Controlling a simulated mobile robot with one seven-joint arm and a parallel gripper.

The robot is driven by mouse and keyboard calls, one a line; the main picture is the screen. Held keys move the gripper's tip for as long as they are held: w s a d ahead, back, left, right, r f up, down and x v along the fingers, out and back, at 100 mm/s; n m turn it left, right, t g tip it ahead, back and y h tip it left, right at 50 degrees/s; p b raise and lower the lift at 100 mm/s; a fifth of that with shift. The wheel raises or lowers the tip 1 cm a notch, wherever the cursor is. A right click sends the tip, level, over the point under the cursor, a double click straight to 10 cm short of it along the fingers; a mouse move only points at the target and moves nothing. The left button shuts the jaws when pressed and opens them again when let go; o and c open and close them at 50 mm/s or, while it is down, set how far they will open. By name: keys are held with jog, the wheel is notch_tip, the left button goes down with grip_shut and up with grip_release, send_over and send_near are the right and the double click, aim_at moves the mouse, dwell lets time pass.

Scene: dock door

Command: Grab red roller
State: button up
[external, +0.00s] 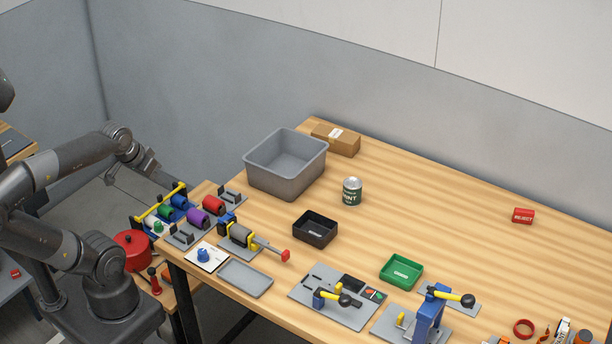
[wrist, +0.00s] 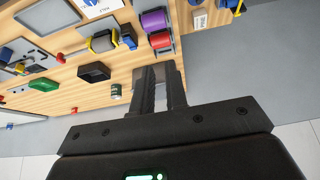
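The red roller (external: 213,204) lies in a rack at the table's left end, beside a purple roller (external: 198,217). In the wrist view the red roller (wrist: 160,40) shows at top centre, below the purple roller (wrist: 154,20). My gripper (wrist: 158,72) has its two fingers apart with a gap between them, and nothing shows in the gap. It is away from the red roller, not touching it. In the external view my arm's end is left of the rollers and its fingers are hard to make out.
Blue and green rollers (external: 166,211) sit left of the purple one, near a yellow bar (external: 160,204). A grey bin (external: 286,165), black tray (external: 315,228), paint can (external: 352,191) and clamp fixture (external: 240,236) stand to the right.

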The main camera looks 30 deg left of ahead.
jog(key=o, duration=1.4)
jog(key=shift+o, duration=0.2)
jog(key=shift+w, duration=0.1)
jog(key=m+g, duration=0.6)
jog(key=m, duration=3)
send_over(216, 198)
jog(key=f, duration=1.5)
jog(key=shift+w+d, duration=0.1)
jog(key=shift+w, duration=0.1)
jog(key=shift+s+f, duration=0.15)
jog(key=shift+f, duration=1.2)
jog(key=shift+s+f, duration=0.15)
jog(key=shift+f, duration=1.15)
